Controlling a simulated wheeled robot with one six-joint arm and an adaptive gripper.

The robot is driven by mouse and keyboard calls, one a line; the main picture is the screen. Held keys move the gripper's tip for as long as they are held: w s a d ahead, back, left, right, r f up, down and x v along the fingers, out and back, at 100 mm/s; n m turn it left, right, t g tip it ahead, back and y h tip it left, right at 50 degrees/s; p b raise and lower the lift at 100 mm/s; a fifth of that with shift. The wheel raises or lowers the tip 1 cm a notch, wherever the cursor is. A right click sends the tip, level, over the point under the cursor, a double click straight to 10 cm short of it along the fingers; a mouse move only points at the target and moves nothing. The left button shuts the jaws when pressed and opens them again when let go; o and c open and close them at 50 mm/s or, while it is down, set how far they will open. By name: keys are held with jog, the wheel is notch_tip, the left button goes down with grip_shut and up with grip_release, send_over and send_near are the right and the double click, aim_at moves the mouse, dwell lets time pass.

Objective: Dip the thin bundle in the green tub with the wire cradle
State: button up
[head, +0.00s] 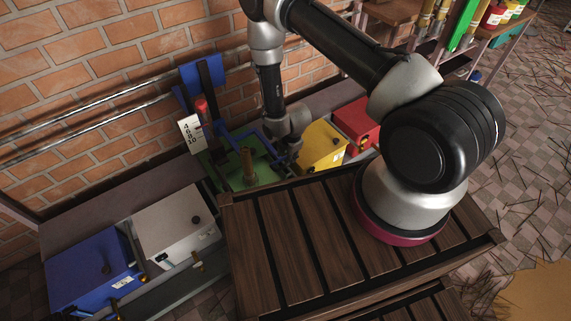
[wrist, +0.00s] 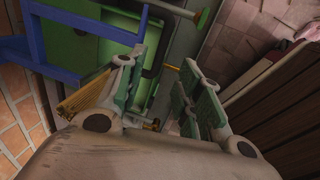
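The green tub (head: 228,178) sits in the row by the brick wall, partly hidden by my arm. A blue frame (head: 258,133), which may be the wire cradle, spans over it. A thin brown bundle (head: 247,162) stands upright at the tub. My gripper (head: 292,158) is low at the tub's right side. In the wrist view my gripper (wrist: 164,80) has its green-padded fingers spread, with nothing visible held between them. The blue frame (wrist: 42,45) and the green tub (wrist: 75,45) lie to the left. A yellow-brown ribbed piece (wrist: 85,95) shows beside the left finger.
Blue (head: 92,272), white (head: 175,225), yellow (head: 322,146) and red (head: 355,120) tubs line the wall. A post with a white card (head: 190,133) rises behind the green tub. A slatted wooden crate (head: 290,240) fills the front. Sticks litter the floor at right.

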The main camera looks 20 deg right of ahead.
jog(key=f, duration=0.2)
jog(key=w+f, duration=0.1)
jog(key=f, duration=0.4)
jog(key=shift+w+a+f, duration=0.15)
jog(key=shift+a, duration=0.05)
grip_shut()
